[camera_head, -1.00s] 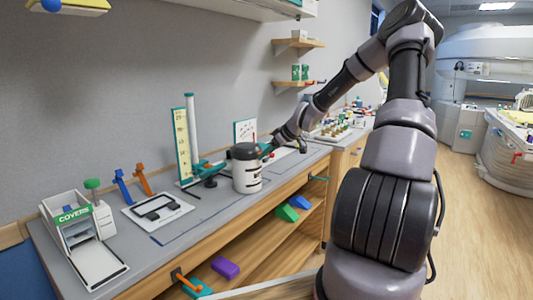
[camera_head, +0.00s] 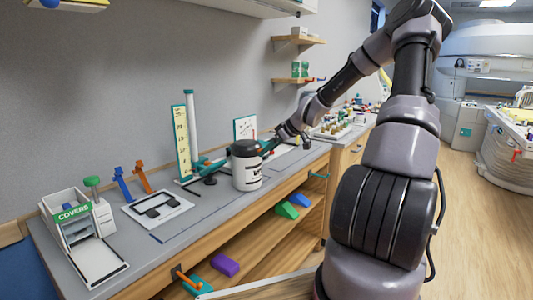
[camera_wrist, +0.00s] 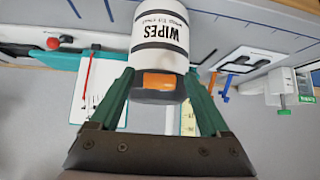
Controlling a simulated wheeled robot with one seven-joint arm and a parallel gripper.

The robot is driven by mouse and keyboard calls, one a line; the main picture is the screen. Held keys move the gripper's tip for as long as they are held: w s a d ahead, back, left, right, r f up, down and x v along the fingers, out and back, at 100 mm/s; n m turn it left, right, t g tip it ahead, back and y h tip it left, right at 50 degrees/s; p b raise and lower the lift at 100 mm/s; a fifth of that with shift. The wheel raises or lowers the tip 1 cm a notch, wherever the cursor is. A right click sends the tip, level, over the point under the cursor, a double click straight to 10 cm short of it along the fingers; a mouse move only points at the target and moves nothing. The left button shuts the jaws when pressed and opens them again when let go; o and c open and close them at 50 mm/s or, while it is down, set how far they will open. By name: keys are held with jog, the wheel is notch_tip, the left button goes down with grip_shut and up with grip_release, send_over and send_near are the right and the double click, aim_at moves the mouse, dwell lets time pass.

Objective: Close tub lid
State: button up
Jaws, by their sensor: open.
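The wipes tub (camera_head: 247,175) is a white cylinder with dark bands, upright near the front edge of the counter. Its dark lid (camera_head: 244,149) is on top and looks level in the head view; whether it is fully pressed down I cannot tell. In the wrist view the tub (camera_wrist: 160,35) appears upside down, its dark lid (camera_wrist: 160,97) showing an orange tab (camera_wrist: 158,80). My gripper (camera_wrist: 159,76) is open, its teal fingers on either side of the lid and tab. In the head view my gripper (camera_head: 267,146) is at the tub's right, at lid height. Contact is unclear.
A teal-based stand with a ruler board (camera_head: 181,142) stands behind the tub. A white tray (camera_head: 157,211), hooks and a COVERS box (camera_head: 72,214) are to the left. Purple (camera_head: 225,265) and green (camera_head: 287,210) blocks lie on the shelf below.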

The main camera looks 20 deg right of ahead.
jog(key=v, duration=0.8)
jog(key=shift+s+d+r, duration=0.15)
jog(key=shift+s+r, duration=0.05)
jog(key=shift+s, duration=0.1)
jog(key=s+a+r+m+g+h, duration=0.2)
jog(key=s+a+r+m+h, duration=0.1)
jog(key=s+a, duration=0.5)
jog(key=s+a+r+m+t, duration=0.1)
jog(key=s+r+m, duration=0.3)
jog(key=s+r, duration=0.3)
jog(key=s+a+r+m+t, duration=0.1)
jog(key=s+r+m, duration=0.4)
jog(key=s, duration=1.1)
jog(key=shift+s+a+r+h, duration=0.2)
jog(key=shift+a+r+h, duration=0.2)
jog(key=shift+r, duration=1.05)
